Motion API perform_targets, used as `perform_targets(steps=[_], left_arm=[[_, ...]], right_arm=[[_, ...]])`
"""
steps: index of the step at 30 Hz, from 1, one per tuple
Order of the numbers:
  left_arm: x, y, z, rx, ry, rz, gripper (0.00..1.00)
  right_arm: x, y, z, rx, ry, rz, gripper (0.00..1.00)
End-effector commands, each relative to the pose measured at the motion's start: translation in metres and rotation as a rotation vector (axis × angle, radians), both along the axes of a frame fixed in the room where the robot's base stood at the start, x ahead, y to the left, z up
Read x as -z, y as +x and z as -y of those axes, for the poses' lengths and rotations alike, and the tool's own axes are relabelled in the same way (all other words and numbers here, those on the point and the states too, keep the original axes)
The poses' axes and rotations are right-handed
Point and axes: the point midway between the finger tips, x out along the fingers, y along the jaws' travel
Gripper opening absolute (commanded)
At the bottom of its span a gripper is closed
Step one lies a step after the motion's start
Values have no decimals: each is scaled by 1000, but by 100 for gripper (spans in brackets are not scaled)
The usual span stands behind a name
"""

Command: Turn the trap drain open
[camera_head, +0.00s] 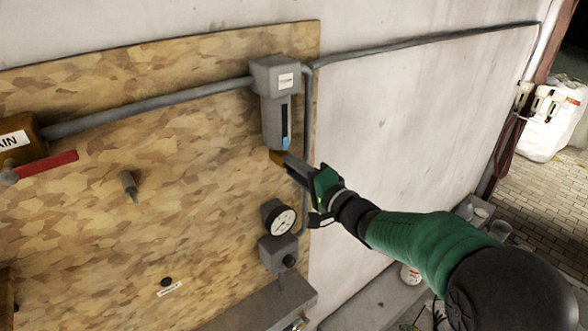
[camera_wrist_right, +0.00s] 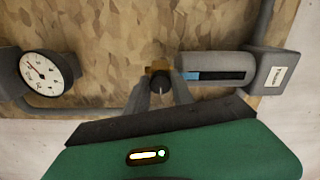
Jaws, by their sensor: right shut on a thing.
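The trap (camera_head: 275,105) is a grey housing on the wooden board, with a sight window showing blue at its lower end. A brass-coloured drain fitting (camera_head: 276,157) sits at its bottom. My right gripper (camera_head: 284,158) reaches in from the right and is shut at this drain. In the right wrist view, the two fingers (camera_wrist_right: 162,88) close around a dark round knob in front of the brass fitting (camera_wrist_right: 158,68). The fingers partly hide the knob. The trap (camera_wrist_right: 215,66) lies sideways there, just right of the fingers. My left gripper is not in view.
A pressure gauge (camera_head: 279,217) and a grey regulator box (camera_head: 278,253) are below the trap. A red-handled valve (camera_head: 45,165) is at the left. A grey pipe (camera_head: 150,109) runs to the trap. A grey ledge (camera_head: 265,305) is below. The wall on the right is clear.

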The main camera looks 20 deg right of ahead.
Motion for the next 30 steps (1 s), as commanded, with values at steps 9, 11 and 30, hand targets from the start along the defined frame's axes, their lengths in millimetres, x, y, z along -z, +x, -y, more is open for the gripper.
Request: perform_targets(steps=[9,11,30], left_arm=[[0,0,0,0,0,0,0],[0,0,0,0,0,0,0],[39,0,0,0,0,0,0]], right_arm=[[2,0,1,4,1,-4,49],[1,0,1,3,0,-4,50],[6,-81,32,8,-1,2,50]])
